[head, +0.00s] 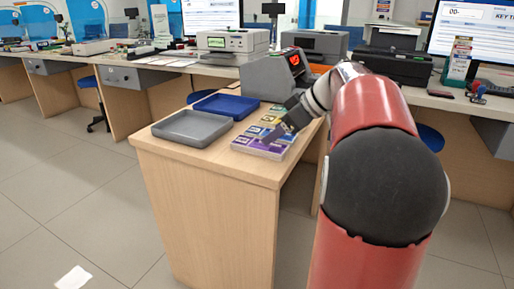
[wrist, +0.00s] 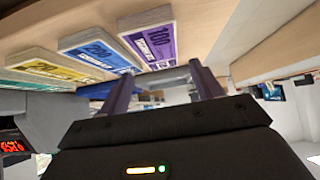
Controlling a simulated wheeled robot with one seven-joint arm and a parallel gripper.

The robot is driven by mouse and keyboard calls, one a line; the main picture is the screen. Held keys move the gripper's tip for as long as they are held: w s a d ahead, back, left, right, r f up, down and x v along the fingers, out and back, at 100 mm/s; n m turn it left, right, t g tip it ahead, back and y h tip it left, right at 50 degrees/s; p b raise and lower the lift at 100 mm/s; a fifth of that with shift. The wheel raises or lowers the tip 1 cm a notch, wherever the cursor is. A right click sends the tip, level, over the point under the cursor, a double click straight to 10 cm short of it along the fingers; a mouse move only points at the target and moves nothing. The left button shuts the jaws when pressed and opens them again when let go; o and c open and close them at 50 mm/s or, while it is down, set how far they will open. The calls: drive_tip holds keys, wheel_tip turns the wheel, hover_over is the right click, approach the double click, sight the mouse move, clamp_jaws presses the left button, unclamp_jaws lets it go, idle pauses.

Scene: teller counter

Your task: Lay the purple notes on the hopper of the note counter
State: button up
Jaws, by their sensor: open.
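The purple notes (head: 257,150) lie at the near end of a row of note stacks on the wooden counter. In the wrist view the purple stack (wrist: 156,45) is just beyond my fingertips, beside a blue stack. My gripper (head: 284,134) is open and empty, low over the row; its two fingers (wrist: 163,80) stand apart with no notes between them. The note counter (head: 268,79) is the grey machine with a red display at the far end of this counter. My arm hides part of the area to its right, and its hopper is hard to make out.
A grey tray (head: 160,132) and a blue tray (head: 206,99) lie left of the notes. Blue (wrist: 97,52) and yellow (wrist: 47,67) stacks sit close beside the purple one. A printer (head: 232,42) stands on the desk behind.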

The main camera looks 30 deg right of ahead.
sight(259, 144)
drive_tip(key=x, duration=0.6)
drive_tip(key=shift+d, duration=0.1)
drive_tip(key=c, duration=0.9)
drive_tip(key=shift+o, duration=0.2)
wheel_tip(259, 144, up, 20)
drive_tip(key=p, duration=0.3)
